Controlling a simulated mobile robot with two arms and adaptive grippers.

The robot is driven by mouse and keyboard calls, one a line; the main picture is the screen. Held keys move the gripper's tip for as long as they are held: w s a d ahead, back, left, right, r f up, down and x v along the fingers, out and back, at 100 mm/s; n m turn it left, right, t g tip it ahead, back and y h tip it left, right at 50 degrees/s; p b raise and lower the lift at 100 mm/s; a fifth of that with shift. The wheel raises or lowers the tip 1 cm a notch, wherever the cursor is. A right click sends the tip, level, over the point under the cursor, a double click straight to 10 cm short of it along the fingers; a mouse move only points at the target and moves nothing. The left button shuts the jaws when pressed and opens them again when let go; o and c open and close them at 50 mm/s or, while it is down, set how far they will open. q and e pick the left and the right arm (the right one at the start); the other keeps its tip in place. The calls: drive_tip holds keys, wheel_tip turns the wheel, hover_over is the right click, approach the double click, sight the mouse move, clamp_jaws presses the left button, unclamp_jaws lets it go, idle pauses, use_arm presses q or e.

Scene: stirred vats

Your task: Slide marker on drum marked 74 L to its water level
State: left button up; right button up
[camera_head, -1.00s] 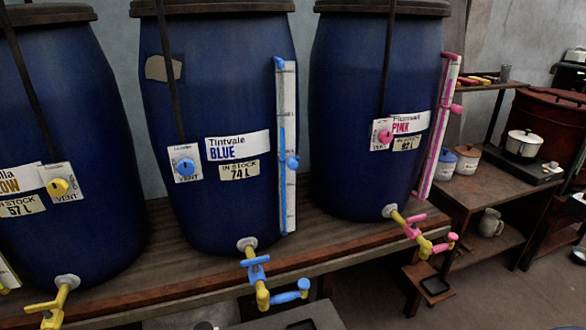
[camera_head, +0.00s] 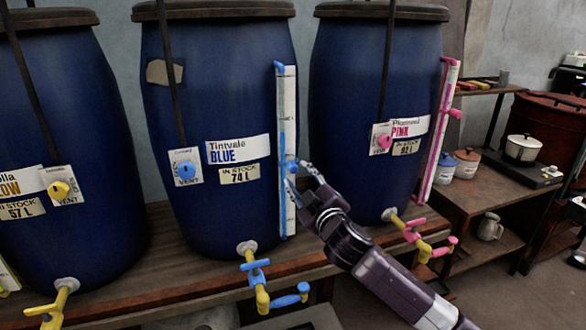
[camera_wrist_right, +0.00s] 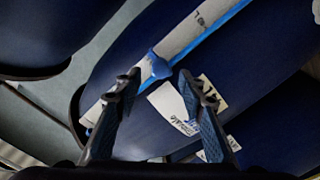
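The drum marked 74 L (camera_head: 215,110) is the middle blue drum, labelled Tintvale BLUE. Its white gauge strip (camera_head: 288,100) runs upright along the right side, with a thin blue column. The column's top appears to stand above the blue marker knob (camera_head: 291,166). My right gripper (camera_head: 298,176) is at the knob, coming from the lower right. In the right wrist view the knob (camera_wrist_right: 158,65) lies just beyond and between the fingertips (camera_wrist_right: 158,77), which are apart. Contact cannot be made out. My left gripper is not in view.
A drum marked 57 L (camera_head: 60,110) stands left and a pink-labelled drum (camera_head: 345,90) right. Blue tap (camera_head: 258,270) and pink tap (camera_head: 420,240) stick out in front. A shelf with jars and a pot (camera_head: 522,148) stands at the right.

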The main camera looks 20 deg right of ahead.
sight(294, 170)
drive_tip(key=shift+w+a+p, duration=0.1)
drive_tip(key=shift+w+p, duration=0.2)
drive_tip(key=shift+w, duration=2.35)
drive_tip(key=shift+c, duration=0.4)
clamp_jaws()
